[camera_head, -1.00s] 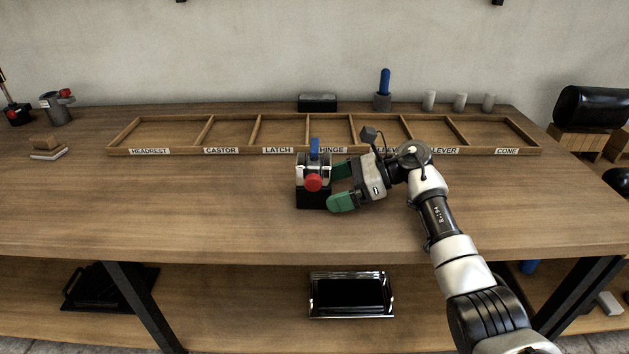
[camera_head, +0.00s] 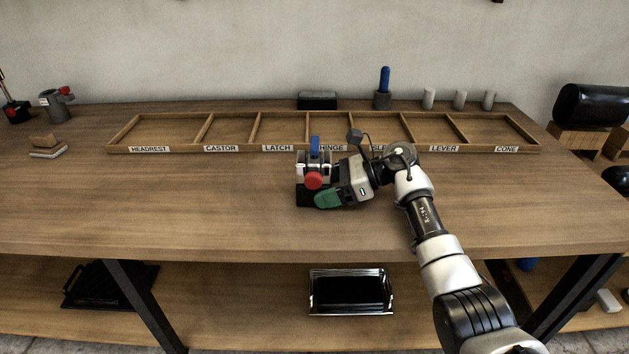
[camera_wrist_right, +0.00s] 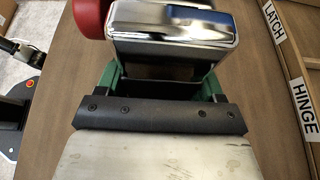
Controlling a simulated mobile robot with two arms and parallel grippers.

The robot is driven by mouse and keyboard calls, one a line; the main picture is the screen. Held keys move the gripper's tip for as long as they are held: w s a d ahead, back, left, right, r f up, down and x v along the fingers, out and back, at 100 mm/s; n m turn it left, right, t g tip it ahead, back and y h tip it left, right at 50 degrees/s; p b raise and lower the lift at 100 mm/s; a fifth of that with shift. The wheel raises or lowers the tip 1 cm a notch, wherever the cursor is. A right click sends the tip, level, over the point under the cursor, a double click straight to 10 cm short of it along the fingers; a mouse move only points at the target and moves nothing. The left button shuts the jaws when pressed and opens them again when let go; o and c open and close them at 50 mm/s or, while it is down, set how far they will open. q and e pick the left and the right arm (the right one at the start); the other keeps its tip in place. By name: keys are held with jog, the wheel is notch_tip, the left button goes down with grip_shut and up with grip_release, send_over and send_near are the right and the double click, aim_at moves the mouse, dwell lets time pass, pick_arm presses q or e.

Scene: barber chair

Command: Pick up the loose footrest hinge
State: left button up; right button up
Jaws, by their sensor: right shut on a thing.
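The footrest hinge (camera_head: 322,157) is a chrome-and-black piece with a red knob and a blue upright part. It stands upright on the workbench, in front of the tray's HINGE compartment, with a black block at its bottom. My right gripper (camera_head: 326,188), with green fingers, comes from the right and is shut on it. In the right wrist view the chrome body (camera_wrist_right: 172,22) and the red knob fill the top, between the green fingers (camera_wrist_right: 160,75). The contact points are partly hidden. My left gripper is not in view.
A shallow wooden tray (camera_head: 180,150) with labelled compartments runs behind the hinge. A black box (camera_head: 317,100), a blue-handled tool (camera_head: 384,85) and several grey cylinders stand behind it. The bench (camera_head: 180,210) is clear at front left. A shiny black tray (camera_head: 351,292) lies on the lower shelf.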

aim_at(328, 170)
jog(key=shift+r, duration=0.5)
notch_tip(328, 170, up, 4)
jog(key=shift+d+f, duration=0.15)
jog(key=shift+f, duration=0.1)
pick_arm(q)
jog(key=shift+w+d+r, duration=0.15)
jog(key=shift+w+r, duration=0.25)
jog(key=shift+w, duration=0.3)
pick_arm(e)
jog(key=s+d+r, duration=0.6)
jog(key=d, duration=0.3)
jog(key=shift+s+d+r, duration=0.15)
jog(key=shift+d+r, duration=0.1)
jog(key=shift+r, duration=0.05)
pick_arm(q)
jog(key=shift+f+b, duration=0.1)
jog(key=shift+b, duration=0.2)
pick_arm(e)
jog(key=shift+a, duration=0.1)
